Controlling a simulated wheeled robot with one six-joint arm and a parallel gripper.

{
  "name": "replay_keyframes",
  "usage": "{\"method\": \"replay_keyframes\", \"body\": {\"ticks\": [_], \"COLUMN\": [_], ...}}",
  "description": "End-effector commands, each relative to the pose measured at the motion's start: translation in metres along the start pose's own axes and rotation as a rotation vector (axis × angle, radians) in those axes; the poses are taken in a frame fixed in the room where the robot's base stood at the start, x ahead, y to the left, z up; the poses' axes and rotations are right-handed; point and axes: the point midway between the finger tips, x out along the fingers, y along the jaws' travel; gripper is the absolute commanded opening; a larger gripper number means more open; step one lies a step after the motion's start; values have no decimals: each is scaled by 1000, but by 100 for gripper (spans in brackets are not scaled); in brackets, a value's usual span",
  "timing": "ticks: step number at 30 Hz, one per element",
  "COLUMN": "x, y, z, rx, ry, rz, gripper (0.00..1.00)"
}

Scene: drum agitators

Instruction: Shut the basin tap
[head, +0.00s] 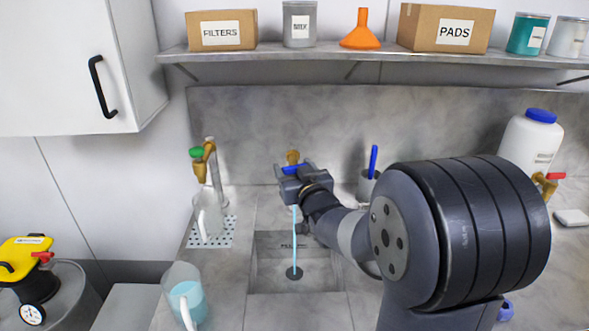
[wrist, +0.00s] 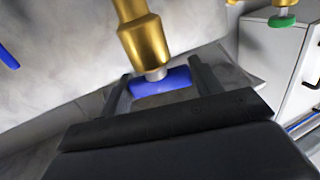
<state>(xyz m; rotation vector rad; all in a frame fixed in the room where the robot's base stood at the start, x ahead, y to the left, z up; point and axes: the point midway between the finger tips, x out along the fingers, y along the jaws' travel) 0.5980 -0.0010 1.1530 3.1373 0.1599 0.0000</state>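The basin tap (head: 292,156) is a brass tap above the sunken basin (head: 265,272). A thin pale-blue stream of water (head: 295,240) runs from it down to the dark drain. My gripper (head: 295,170) is at the tap and hides much of it in the head view. In the wrist view, the tap's brass body (wrist: 143,38) comes down from the top to a blue handle (wrist: 160,82). My gripper's fingers (wrist: 160,85) are spread apart, one beside each end of the handle. I cannot tell whether they touch it.
A green-handled tap (head: 203,160) stands left over a drip grate with a clear jug (head: 208,215). Another jug (head: 184,295) holds blue liquid at the front left. A red-handled tap (head: 547,183) on a white container (head: 530,145) is at the right. A loaded shelf (head: 340,53) runs above.

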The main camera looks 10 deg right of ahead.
Motion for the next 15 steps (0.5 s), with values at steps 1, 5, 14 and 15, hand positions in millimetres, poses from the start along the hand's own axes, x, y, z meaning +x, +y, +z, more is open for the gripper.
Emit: {"method": "replay_keyframes", "body": {"ticks": [1,5,14,15], "x": [0,0,0,0], "y": [0,0,0,0], "z": [0,0,2,2], "rx": [0,0,-3,-3], "ry": [0,0,3,6], "rz": [0,0,13,23], "gripper": [56,46,35,35]}}
